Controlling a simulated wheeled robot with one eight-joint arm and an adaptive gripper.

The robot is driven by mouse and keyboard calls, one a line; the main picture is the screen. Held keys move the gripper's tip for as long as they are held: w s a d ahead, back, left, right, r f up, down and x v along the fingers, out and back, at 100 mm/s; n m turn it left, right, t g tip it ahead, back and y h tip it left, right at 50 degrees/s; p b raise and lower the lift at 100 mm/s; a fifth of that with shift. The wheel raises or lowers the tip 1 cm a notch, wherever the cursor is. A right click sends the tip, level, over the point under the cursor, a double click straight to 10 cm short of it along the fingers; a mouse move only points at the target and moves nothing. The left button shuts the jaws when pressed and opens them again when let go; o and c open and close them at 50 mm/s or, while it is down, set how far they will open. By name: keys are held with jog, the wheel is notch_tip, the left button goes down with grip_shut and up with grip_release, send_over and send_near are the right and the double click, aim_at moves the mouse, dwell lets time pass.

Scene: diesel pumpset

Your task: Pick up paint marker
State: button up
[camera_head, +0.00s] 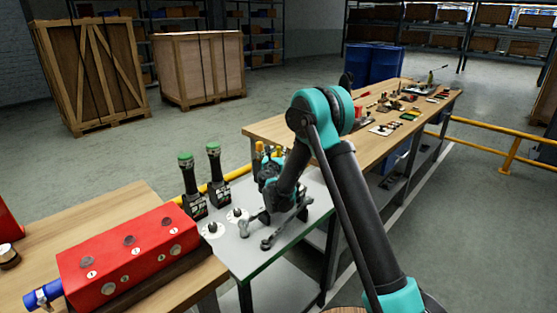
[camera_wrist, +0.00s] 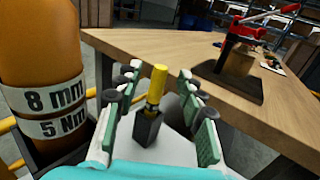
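A yellow marker-like piece (camera_wrist: 156,88), likely the paint marker, stands upright in a small black holder (camera_wrist: 148,128) in the wrist view. My gripper (camera_wrist: 160,82) is open, with one finger to each side of the piece. No contact with the fingers shows. In the head view my gripper (camera_head: 270,172) is low over the grey bench top (camera_head: 240,258), pointing away from the camera. Small yellow and orange tops (camera_head: 259,148) show just behind it. I cannot tell there which is the marker, as my gripper and arm hide part of that area.
A large orange cylinder (camera_wrist: 40,55) marked "8 mm" and "5 Nm" stands close left of my gripper in the wrist view. Two green-topped black tools (camera_head: 186,180) and a red block (camera_head: 128,258) are to the left. A wooden bench (camera_head: 285,128) with a red-and-black clamp-like device (camera_wrist: 240,60) lies beyond.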

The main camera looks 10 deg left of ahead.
jog(key=w, duration=0.2)
jog(key=shift+w, duration=0.3)
grip_shut()
notch_tip(320, 180, up, 20)
dwell(0.8)
dwell(0.4)
